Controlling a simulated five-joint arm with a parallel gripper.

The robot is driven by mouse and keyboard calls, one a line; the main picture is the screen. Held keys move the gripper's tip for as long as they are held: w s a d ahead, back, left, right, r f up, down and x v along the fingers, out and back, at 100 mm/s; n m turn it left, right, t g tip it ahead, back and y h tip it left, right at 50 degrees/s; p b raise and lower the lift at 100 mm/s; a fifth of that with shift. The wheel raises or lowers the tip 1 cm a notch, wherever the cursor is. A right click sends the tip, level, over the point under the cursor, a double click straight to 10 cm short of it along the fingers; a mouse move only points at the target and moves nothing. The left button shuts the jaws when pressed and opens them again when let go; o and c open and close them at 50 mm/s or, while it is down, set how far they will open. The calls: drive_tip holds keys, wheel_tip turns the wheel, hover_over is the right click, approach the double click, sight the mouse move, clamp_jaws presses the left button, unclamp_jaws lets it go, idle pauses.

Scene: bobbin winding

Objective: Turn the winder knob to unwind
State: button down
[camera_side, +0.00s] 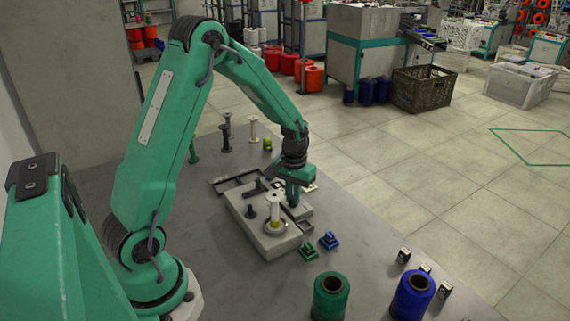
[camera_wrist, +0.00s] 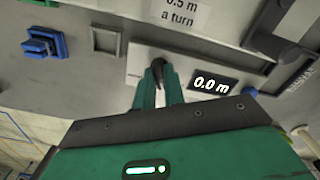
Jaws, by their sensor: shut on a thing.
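The winder (camera_side: 246,231) is a pale grey box on the table in the side view. A cream bobbin (camera_side: 274,209) stands upright on it over a round base, with a dark post beside it. My gripper (camera_side: 294,198) points down at the winder's right part. In the wrist view my green fingers (camera_wrist: 160,88) are shut on the dark winder knob (camera_wrist: 158,66), which is mostly hidden between them. A black display (camera_wrist: 212,83) beside the knob reads 0.0 m. A label (camera_wrist: 181,12) above reads "0.5 m a turn".
A green spool (camera_side: 330,297) and a blue spool (camera_side: 412,297) stand at the table's front. A green clip (camera_side: 308,250) and a blue clip (camera_side: 329,240) lie close to the winder's right side. Several small bobbins stand behind at left. The table's left part is clear.

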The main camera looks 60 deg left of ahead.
drive_tip(key=shift+r+n, duration=0.1)
drive_tip(key=shift+n, duration=1.6)
drive_tip(key=c, duration=1.5)
unclamp_jaws()
drive_tip(key=shift+r, duration=0.1)
drive_tip(key=shift+r, duration=3.8)
